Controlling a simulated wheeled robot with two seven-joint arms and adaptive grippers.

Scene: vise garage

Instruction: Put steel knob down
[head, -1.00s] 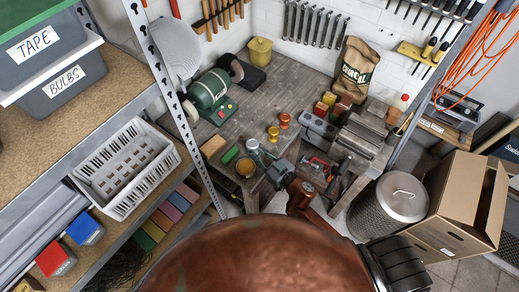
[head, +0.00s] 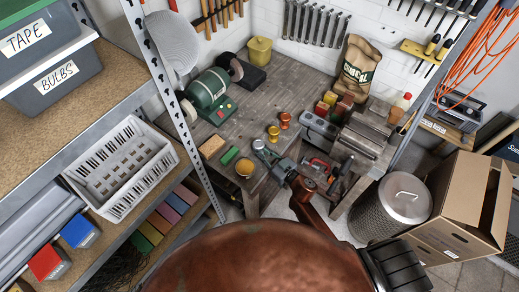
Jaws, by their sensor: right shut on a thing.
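The steel knob (head: 258,144) is small, grey and round, in the head view above the front part of the wooden workbench (head: 257,100). My right gripper (head: 266,152) reaches it from the lower right and is shut on it. I cannot tell whether the knob touches the bench top. A yellow knob (head: 273,132) and an orange knob (head: 285,121) stand just behind it on the bench. My left gripper is not in view.
A round amber-topped item (head: 244,168), a green block (head: 229,155) and a tan block (head: 211,146) lie left of my right gripper. A green bench grinder (head: 208,95) stands farther back. Bare bench lies between.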

